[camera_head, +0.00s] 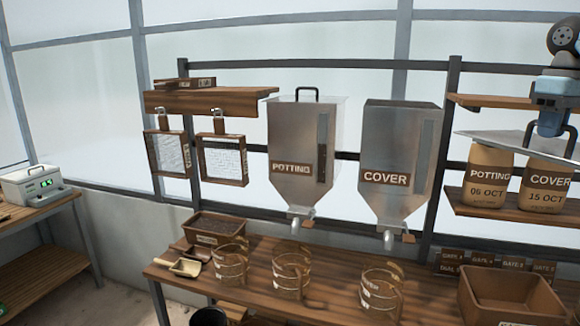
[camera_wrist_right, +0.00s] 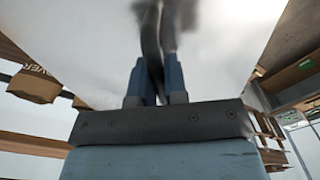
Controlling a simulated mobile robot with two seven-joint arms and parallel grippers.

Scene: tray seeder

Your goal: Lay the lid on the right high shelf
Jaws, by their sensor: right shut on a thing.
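The lid (camera_head: 500,138) is a thin, light grey plate with a dark handle. It hangs at the right in the head view, in front of the right shelves and just above the bags. My right gripper (camera_head: 550,128) is shut on the lid's handle; in the wrist view its blue fingers (camera_wrist_right: 157,82) close on the dark handle (camera_wrist_right: 153,35), with the grey lid (camera_wrist_right: 90,40) filling much of the picture. The right high shelf (camera_head: 490,101) is a wooden board above and behind the lid; my arm hides part of it. My left gripper is out of view.
Bags marked POTTING (camera_head: 487,178) and COVER (camera_head: 548,188) stand on the lower right shelf (camera_head: 490,211), close under the lid. The COVER hopper (camera_head: 400,150) has an open top; the POTTING hopper (camera_head: 300,140) has a handled lid. A post (camera_head: 448,130) stands left of the shelves.

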